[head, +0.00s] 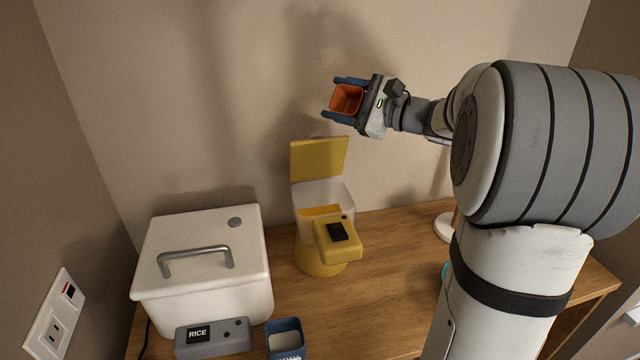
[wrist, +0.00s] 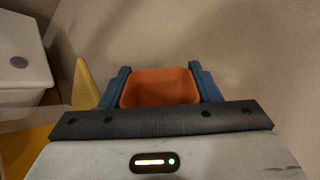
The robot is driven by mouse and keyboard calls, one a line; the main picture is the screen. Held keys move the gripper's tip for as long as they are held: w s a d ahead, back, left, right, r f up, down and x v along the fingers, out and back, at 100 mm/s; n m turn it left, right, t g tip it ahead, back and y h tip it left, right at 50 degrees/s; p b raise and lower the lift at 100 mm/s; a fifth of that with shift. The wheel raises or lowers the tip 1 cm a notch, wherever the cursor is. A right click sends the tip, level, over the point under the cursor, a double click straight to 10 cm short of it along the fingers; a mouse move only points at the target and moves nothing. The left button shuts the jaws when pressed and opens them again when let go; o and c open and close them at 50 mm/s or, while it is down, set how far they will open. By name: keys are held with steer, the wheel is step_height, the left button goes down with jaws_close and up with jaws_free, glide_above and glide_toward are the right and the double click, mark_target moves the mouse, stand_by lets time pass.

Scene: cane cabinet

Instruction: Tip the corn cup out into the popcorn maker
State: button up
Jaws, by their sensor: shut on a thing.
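My gripper (head: 336,99) is shut on the orange corn cup (head: 347,99), one blue finger on each side. It holds the cup high above the table, above and slightly right of the popcorn maker. The cup's open mouth faces the head camera; its inside looks plain orange and I see no kernels. The wrist view also shows the cup (wrist: 160,88) between the fingers (wrist: 159,72). The yellow and white popcorn maker (head: 322,255) stands on the table with its yellow lid (head: 318,158) raised. An orange-yellow patch shows in its white top; I cannot tell whether it is corn.
A white rice cooker (head: 205,285) with a grey handle stands at the left. A wall (head: 230,60) rises behind.

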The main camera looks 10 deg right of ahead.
mark_target(353, 107)
steer(key=w+a, duration=0.1)
steer(key=w+a+m+p, duration=0.1)
steer(key=w, duration=0.1)
steer(key=w+a+m, duration=0.1)
steer(key=shift+w+a+f, duration=0.15)
steer(key=shift+w+f, duration=0.1)
steer(key=d+p, duration=0.1)
steer(key=s+d+m+p, duration=0.1)
steer(key=d, duration=0.1)
steer(key=s+d+r+m+p, duration=0.1)
steer(key=d, duration=0.1)
steer(key=shift+s, duration=0.2)
steer(key=f+m+p, duration=0.1)
steer(key=w+d+f+m+p, duration=0.2)
steer(key=f, duration=0.1)
steer(key=shift+w+d+m, duration=0.15)
steer(key=shift+d+m, duration=0.1)
steer(key=shift+m, duration=0.15)
steer(key=shift+w+d+f+m+p, duration=0.25)
steer(key=shift+f+m+p, duration=0.25)
steer(key=shift+f, duration=0.1)
steer(key=shift+w+d+f+m+p, duration=0.25)
steer(key=shift+f+m+p, duration=0.2)
steer(key=shift+f+m, duration=0.1)
steer(key=shift+r, duration=0.1)
